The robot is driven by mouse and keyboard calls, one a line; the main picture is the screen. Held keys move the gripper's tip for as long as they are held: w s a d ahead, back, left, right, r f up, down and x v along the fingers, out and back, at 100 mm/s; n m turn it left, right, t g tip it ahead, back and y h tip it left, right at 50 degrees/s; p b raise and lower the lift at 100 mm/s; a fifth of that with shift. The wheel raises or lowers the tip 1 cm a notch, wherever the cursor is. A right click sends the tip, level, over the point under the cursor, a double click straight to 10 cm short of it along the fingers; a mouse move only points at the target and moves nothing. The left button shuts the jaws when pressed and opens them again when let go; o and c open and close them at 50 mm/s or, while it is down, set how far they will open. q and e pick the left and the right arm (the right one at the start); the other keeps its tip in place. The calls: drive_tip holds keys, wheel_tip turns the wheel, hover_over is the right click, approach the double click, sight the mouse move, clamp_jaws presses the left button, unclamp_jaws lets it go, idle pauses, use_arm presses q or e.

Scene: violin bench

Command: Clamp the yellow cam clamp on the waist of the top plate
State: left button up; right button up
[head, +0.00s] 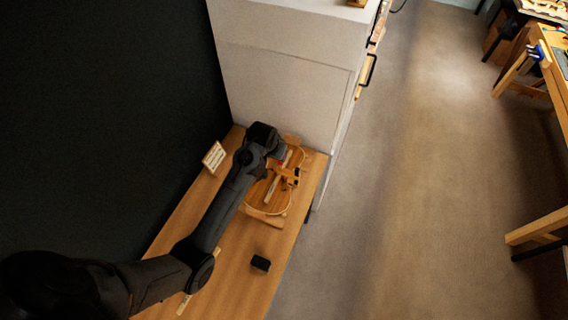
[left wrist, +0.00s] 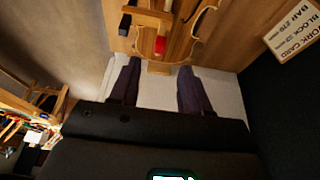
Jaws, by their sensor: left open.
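The violin top plate (head: 263,193) lies on the bench below my left arm, and its curved outline also shows in the left wrist view (left wrist: 205,20). A wood-coloured clamp (head: 291,172) stands across its right side near the waist. In the left wrist view, a red-ended piece (left wrist: 160,45) and a wooden bar with dark ends lie over the plate. I cannot tell which piece is the yellow cam clamp. My left gripper (left wrist: 157,88) is open, with nothing visible between its fingers. It is near the plate's far end. My right gripper is not in view.
The wooden bench (head: 232,262) has a small black block (head: 260,262) near its right edge. A printed work card (head: 214,157) stands at the left, also in the left wrist view (left wrist: 293,35). A white cabinet (head: 285,95) closes off the far end. Open floor lies right.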

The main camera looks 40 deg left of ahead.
sight(281, 164)
use_arm(q)
drive_tip(key=shift+x, duration=5.15)
drive_tip(key=shift+w+a+r, duration=0.1)
clamp_jaws()
